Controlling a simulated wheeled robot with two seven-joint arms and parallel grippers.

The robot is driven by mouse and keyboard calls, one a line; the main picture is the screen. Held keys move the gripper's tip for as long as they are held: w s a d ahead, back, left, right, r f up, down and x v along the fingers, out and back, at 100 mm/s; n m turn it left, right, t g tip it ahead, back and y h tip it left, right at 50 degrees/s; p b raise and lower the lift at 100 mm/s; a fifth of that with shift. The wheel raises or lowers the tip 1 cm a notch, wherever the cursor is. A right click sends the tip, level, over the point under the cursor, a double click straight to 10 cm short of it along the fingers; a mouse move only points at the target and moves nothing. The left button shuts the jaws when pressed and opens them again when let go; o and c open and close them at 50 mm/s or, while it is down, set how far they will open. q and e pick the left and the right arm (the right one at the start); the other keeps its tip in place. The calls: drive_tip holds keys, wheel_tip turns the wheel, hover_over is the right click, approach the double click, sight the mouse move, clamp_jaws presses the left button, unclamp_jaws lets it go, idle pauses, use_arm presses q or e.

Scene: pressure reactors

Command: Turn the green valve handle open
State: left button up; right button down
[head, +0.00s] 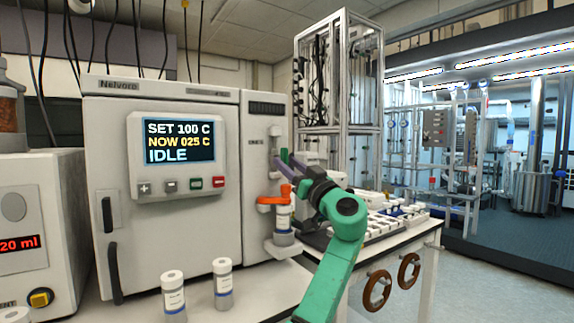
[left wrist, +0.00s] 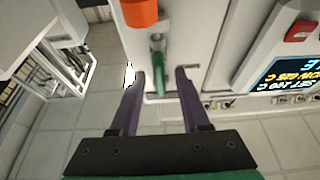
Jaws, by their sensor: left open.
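The green valve handle (head: 284,155) is on the right-hand front panel of the white reactor (head: 165,200), above an orange handle (head: 275,198). In the left wrist view the green handle (left wrist: 158,72) is a narrow bar lying between my two finger tips, with a gap on both sides. My left gripper (head: 289,163) is open, its purple fingers pointing at the panel around the handle; it also shows in the left wrist view (left wrist: 161,76). In the head view the fingers partly cover the handle. My right gripper is not in view.
A labelled vial (head: 283,222) stands under the orange handle, close below my gripper. Two white-capped vials (head: 173,293) (head: 223,277) stand on the bench in front of the reactor. The reactor display (head: 180,141) reads SET 100 C, NOW 025 C, IDLE. A side bench (head: 375,240) holds trays.

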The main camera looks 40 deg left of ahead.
use_arm(q)
drive_tip(key=b+v, duration=0.2)
drive_tip(key=v, duration=1.1)
drive_tip(key=shift+d+f, duration=0.2)
drive_tip(key=shift+d, duration=0.1)
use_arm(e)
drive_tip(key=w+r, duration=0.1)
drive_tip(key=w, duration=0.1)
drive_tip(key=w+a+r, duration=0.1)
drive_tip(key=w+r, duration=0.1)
use_arm(q)
drive_tip(key=shift+s, duration=0.1)
